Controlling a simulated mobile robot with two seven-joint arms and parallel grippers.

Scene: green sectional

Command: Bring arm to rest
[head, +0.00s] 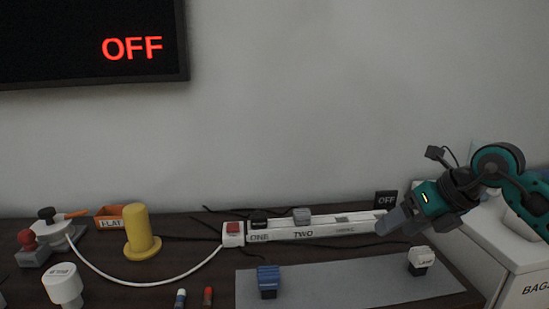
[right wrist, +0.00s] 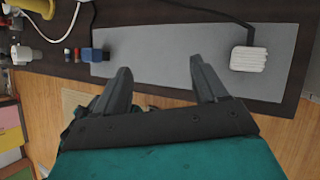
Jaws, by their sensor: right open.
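My right arm comes in from the right in the head view, teal and dark grey. My right gripper (head: 390,222) is raised over the right part of the dark table, near the right end of the white power strip (head: 285,235). In the right wrist view the right gripper (right wrist: 160,82) has its two fingers spread well apart with nothing between them. Below the fingers lies a grey mat (right wrist: 160,60). My left gripper does not show in either view.
A blue block (head: 268,281) and a white plug (head: 421,260) are on the mat. A yellow cylinder (head: 140,230), stamps and an orange box (head: 110,216) stand at left. A white bin (head: 500,245) is at right. A wall screen (head: 90,45) reads OFF.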

